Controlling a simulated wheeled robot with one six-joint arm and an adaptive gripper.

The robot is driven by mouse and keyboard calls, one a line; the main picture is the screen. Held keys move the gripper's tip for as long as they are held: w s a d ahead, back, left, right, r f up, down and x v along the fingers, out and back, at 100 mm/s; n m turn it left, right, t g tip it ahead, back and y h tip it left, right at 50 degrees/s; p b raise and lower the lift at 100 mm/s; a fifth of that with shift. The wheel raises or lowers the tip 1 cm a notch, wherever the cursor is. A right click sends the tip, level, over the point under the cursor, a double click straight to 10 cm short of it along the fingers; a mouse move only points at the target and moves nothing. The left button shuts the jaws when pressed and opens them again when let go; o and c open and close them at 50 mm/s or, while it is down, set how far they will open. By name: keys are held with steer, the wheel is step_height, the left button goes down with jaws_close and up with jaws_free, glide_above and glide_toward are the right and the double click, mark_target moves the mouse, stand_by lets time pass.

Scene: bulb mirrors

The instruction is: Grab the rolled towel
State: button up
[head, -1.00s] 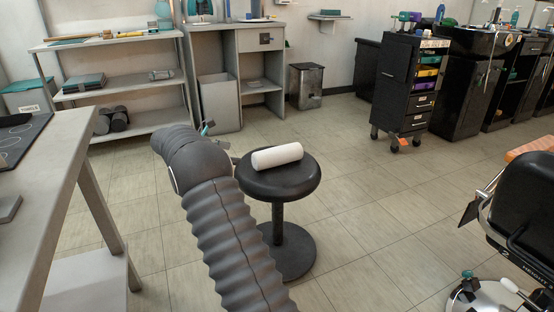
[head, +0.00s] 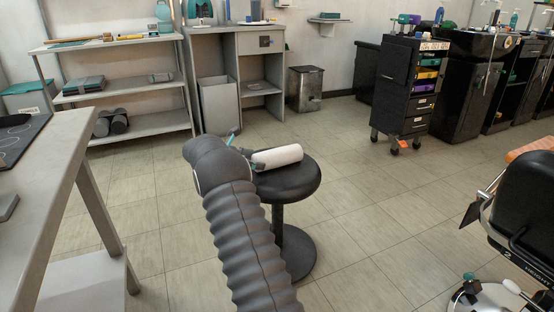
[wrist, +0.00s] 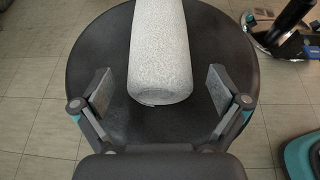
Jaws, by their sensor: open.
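The rolled towel (head: 277,157) is white and lies on its side on a round black stool (head: 296,184). In the wrist view the towel (wrist: 160,52) points lengthwise away from me, its near end between the fingertips. My gripper (wrist: 160,92) is open, with one finger on each side of the towel and a clear gap on both sides. In the head view my gripper (head: 243,148) is mostly hidden behind my arm, at the left end of the towel. The stool seat (wrist: 98,50) spreads under the towel and both fingers.
A grey workbench (head: 62,150) stands at the left and a black salon chair (head: 525,215) at the right. Grey shelves (head: 135,130), a bin (head: 305,88) and a black drawer trolley (head: 408,88) stand behind.

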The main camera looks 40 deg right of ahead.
mark_target(266, 160)
steer(key=x, duration=0.4)
steer(key=shift+d, duration=0.35)
steer(key=c, duration=1.1)
